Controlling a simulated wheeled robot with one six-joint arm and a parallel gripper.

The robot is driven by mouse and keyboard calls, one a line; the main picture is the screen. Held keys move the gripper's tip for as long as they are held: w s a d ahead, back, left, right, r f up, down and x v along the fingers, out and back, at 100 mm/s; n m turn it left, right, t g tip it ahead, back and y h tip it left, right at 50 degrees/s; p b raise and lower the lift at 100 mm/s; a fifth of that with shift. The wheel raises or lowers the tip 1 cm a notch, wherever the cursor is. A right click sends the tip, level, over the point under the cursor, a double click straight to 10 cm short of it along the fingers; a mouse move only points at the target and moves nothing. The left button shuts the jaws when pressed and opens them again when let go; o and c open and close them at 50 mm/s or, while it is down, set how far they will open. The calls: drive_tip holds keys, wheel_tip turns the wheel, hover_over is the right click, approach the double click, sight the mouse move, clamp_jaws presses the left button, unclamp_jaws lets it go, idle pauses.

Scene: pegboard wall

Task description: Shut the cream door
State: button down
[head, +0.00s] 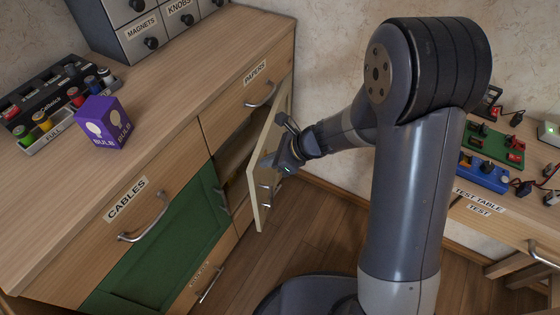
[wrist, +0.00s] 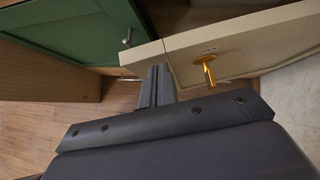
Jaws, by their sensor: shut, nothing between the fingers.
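The cream door (head: 257,203) stands open, jutting out from the cabinet below the PAPERS drawer. It also shows in the wrist view (wrist: 245,50) as a pale panel at the upper right, with a gold handle (wrist: 208,69) on it. My gripper (head: 272,163) is shut and empty at the door, by its free edge. In the wrist view my fingers (wrist: 160,85) reach up to the door's edge, left of the handle. I cannot tell whether they touch it.
A green door (head: 165,255) is on the same cabinet, to the left; it also shows in the wrist view (wrist: 75,30). A purple bulb box (head: 103,122) sits on the countertop. A test table (head: 480,200) stands at the right. Wooden floor (head: 300,235) is clear between.

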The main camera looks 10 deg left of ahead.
drive_tip(key=shift+a, duration=0.15)
drive_tip(key=w+a+m+t, duration=0.1)
drive_tip(key=a+m+t, duration=0.1)
drive_tip(key=a, duration=0.6)
drive_tip(key=shift+w+b, duration=0.15)
drive_tip(key=shift+b, duration=0.3)
